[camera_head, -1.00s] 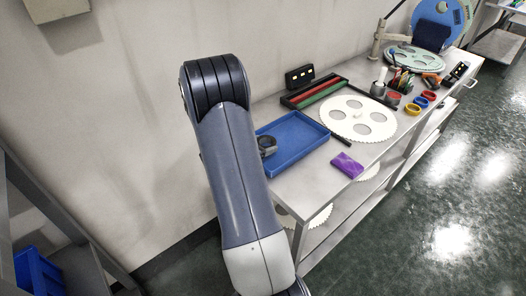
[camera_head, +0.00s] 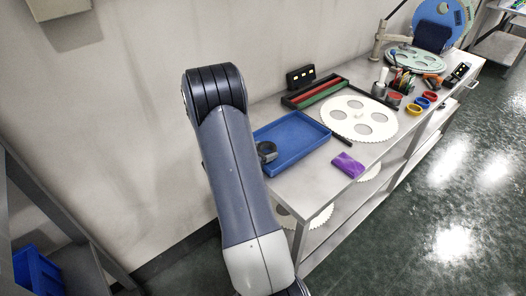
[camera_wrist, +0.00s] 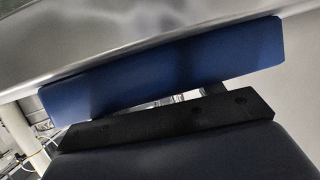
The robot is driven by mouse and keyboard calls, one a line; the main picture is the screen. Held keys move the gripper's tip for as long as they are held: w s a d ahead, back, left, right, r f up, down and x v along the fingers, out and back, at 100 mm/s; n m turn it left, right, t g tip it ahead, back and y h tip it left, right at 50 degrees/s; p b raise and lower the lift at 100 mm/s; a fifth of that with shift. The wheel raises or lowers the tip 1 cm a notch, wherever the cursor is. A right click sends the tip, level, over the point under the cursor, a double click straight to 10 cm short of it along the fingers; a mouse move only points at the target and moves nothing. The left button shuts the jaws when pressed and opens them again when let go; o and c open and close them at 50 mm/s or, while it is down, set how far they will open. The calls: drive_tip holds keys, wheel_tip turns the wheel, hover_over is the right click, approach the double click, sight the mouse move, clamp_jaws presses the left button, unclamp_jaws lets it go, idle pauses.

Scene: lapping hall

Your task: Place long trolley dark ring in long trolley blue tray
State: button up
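The blue tray (camera_head: 299,143) lies on top of the long metal trolley (camera_head: 321,178), near its left end. The dark ring (camera_head: 267,152) shows within the tray's left part, right beside the edge of my arm. I cannot tell whether it rests on the tray floor or is held. My arm hides the tray's left edge, and my gripper's fingers are hidden behind it. In the wrist view a blue slab (camera_wrist: 165,68) spans the picture under a grey metallic surface, with a black bolted bar below it. No fingertips can be made out there.
A purple block (camera_head: 347,165) lies right of the tray. A white perforated disc (camera_head: 358,105) and a dark rack with red and green strips (camera_head: 314,93) lie behind it. Several coloured rings and cups stand farther back. A wall runs along the left.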

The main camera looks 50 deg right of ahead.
drive_tip(key=o, duration=0.4)
drive_tip(key=shift+s+a+f, duration=0.2)
drive_tip(key=shift+s+f, duration=0.1)
drive_tip(key=shift+f, duration=0.4)
drive_tip(key=shift+r, duration=0.25)
drive_tip(key=r+p+v, duration=0.1)
drive_tip(key=v, duration=1.1)
drive_tip(key=shift+w+d+r, duration=0.15)
drive_tip(key=shift+w+d, duration=0.05)
drive_tip(key=shift+w, duration=0.1)
drive_tip(key=x, duration=1.2)
drive_tip(key=shift+a, duration=0.1)
